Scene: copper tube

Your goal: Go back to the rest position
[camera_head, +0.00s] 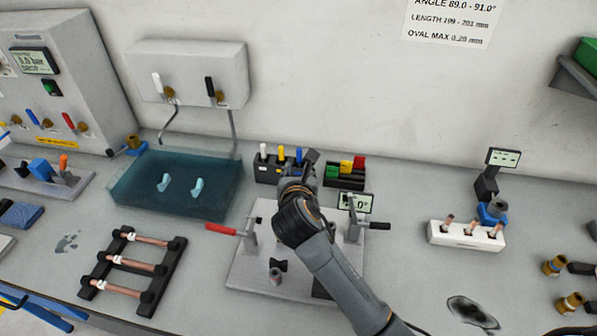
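My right arm comes in from the bottom of the head view and reaches over the grey bench fixture (245,275). Its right gripper (309,160) is at the far end, in front of the coloured markers in the dark rack. The wrist covers most of it, so its fingers and anything between them cannot be made out. My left gripper is not in view. Three copper tubes (138,265) with white pieces at their left ends lie across a black rack (165,277) at the lower left.
A teal water tank (190,210) with two pale pieces stands left of the fixture. A dark marker rack (268,174) and a coloured block holder (345,182) are behind the arm. A white block (460,236) holds copper pieces at right.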

